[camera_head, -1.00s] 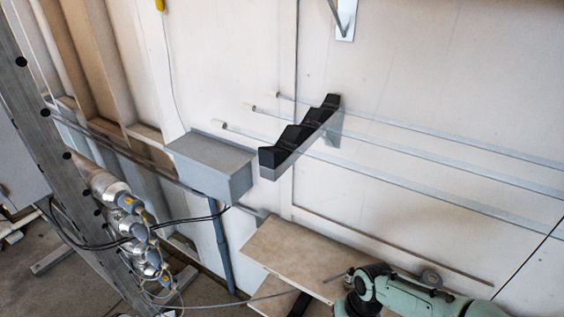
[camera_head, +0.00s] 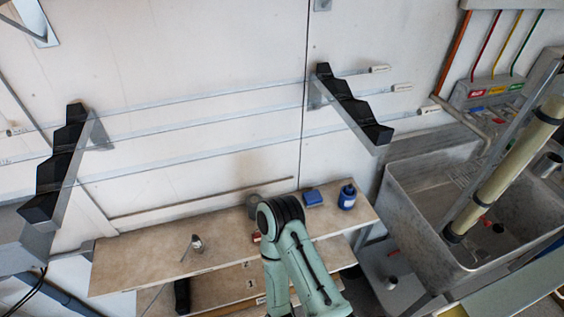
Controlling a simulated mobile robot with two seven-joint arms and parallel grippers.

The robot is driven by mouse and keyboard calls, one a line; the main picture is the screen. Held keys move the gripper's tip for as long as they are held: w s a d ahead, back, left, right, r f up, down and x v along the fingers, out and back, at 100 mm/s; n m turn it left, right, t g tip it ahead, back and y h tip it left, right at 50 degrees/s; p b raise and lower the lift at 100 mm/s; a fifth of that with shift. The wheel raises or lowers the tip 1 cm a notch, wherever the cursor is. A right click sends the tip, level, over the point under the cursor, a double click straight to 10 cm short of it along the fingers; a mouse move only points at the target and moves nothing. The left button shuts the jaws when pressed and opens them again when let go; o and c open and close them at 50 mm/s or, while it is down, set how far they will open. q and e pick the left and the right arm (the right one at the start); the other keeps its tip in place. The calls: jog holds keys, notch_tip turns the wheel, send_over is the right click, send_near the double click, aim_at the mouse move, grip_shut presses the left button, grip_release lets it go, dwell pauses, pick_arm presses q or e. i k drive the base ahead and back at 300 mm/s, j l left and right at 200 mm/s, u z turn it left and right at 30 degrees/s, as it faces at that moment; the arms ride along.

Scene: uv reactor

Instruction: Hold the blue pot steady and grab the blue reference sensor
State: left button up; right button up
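A small dark blue pot (camera_head: 347,197) with a pale label stands upright near the right end of the wooden shelf. Neither gripper shows in this view.
The shelf (camera_head: 150,262) also holds a small metal item (camera_head: 197,243), with clear room around it. A lower shelf is partly hidden by my arm. A grey sink (camera_head: 405,215) stands at the right. Clear tubes rest on black stepped brackets (camera_head: 350,105) on the wall.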

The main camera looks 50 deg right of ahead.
aim_at(349, 189)
jog(key=z, duration=2.4)
